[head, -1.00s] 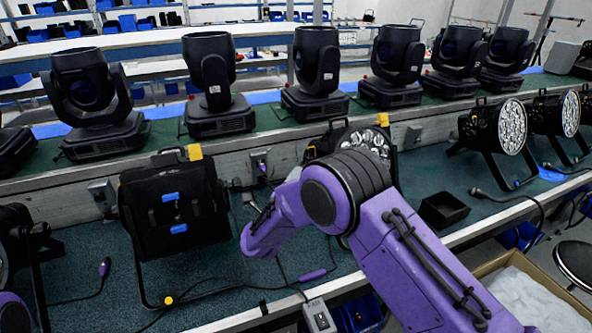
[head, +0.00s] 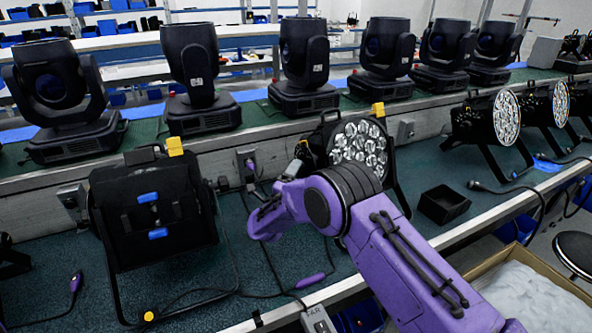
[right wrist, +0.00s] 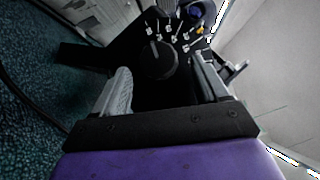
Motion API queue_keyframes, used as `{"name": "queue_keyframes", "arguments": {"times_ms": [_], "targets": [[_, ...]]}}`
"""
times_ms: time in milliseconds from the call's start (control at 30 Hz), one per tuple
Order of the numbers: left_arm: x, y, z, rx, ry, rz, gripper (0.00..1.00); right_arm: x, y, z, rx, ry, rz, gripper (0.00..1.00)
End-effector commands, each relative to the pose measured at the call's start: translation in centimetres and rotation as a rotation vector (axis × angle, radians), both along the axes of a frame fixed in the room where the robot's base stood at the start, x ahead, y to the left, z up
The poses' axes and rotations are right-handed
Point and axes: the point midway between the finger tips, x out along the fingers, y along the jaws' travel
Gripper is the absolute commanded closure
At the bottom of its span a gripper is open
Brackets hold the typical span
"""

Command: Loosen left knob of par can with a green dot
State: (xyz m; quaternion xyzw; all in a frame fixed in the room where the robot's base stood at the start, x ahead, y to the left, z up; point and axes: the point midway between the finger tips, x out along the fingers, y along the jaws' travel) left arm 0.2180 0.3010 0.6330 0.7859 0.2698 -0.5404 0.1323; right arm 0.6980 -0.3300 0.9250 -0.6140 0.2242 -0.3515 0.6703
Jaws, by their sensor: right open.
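A black par can (head: 160,210) stands at the left of the bench in the head view, its back with blue tabs towards me. A yellow dot (head: 148,316) shows on its stand. I see no green dot. My right gripper (head: 260,208) is to the right of this can, apart from it, with its fingers partly hidden by its own purple body. In the right wrist view its grey fingers are spread and empty. A round black knob (right wrist: 157,60) shows between and beyond the fingertips; I cannot tell whether they touch it. My left gripper is out of view.
Another par can (head: 358,145) faces me behind my right arm. More par cans (head: 494,120) stand to the right. A small black bin (head: 443,204) and cables lie on the bench. Moving-head lights (head: 303,65) line the raised shelf behind.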

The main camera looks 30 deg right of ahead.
Motion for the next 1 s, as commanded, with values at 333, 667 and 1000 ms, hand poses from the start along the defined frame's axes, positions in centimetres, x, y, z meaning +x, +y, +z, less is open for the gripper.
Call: {"name": "queue_keyframes", "arguments": {"times_ms": [333,667,1000], "targets": [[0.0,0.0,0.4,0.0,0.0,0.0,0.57,1.6,-1.7,0.2,0.0,0.001,0.002,0.26],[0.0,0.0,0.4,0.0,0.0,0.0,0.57,1.5,-1.7,0.2,0.001,0.001,0.001,0.83],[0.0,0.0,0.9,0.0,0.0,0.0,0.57,1.5,-1.7,0.5,0.002,0.053,0.0,0.83]]}}
